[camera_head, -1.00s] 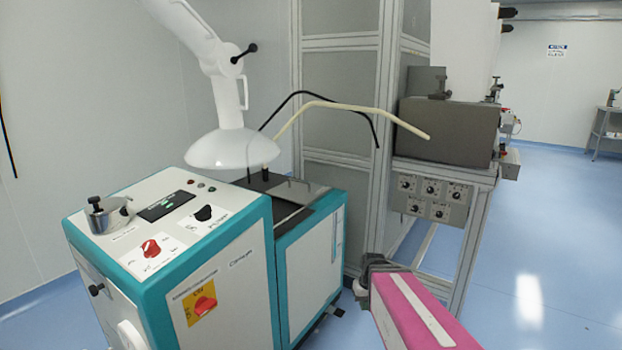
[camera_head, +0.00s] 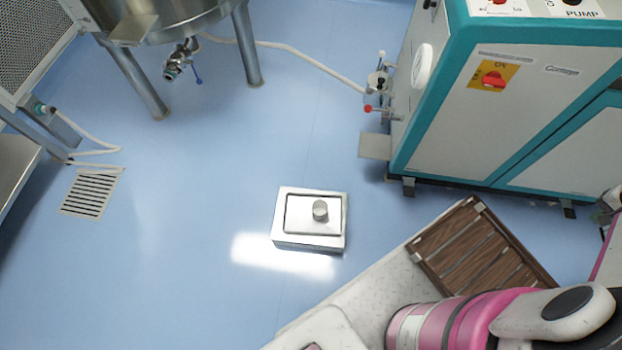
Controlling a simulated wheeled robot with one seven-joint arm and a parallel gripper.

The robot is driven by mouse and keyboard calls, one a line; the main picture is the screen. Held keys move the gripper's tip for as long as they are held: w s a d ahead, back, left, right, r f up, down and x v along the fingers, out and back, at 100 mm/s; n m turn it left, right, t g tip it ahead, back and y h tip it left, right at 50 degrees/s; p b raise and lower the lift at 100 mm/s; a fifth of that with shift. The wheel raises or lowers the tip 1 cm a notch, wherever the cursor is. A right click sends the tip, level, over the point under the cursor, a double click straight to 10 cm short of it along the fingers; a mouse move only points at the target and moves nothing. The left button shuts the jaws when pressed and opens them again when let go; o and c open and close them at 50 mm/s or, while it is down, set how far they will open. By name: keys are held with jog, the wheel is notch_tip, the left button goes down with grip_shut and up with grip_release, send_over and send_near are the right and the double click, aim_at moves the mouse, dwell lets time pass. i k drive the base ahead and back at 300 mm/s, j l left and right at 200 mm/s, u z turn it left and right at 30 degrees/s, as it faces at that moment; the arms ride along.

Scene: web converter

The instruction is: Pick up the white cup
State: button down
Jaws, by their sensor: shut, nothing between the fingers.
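I see no plainly white cup in the current head view. A small silver-grey round cylinder (camera_head: 320,210) stands upright on a shallow metal box (camera_head: 284,242) on the floor, near the picture's middle. I cannot tell whether it is a cup or a knob of the box. My pink and white arm shows at the lower right. A dark grey part at the end of a pink link is cut by the right edge. I cannot make out my gripper's fingers there.
A teal and white machine (camera_head: 455,118) stands at the upper right. A steel tank (camera_head: 185,12) on legs stands at the upper left, with a white hose (camera_head: 290,50) running to the machine. A floor grate (camera_head: 90,193) lies left. Blue floor around the box is open.

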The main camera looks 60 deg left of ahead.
aim_at(320, 207)
jog(key=l+u, duration=0.15)
jog(key=u, duration=0.25)
jog(key=l+u, duration=0.1)
jog(key=u, duration=0.35)
jog(key=k+l+u, duration=0.1)
jog(key=u, duration=0.3)
jog(key=l+u, duration=0.1)
jog(key=u, duration=0.35)
jog(key=j+u, duration=0.15)
jog(key=u, duration=1.25)
jog(key=k+j+z, duration=0.15)
jog(key=j+z, duration=0.15)
jog(key=j, duration=0.15)
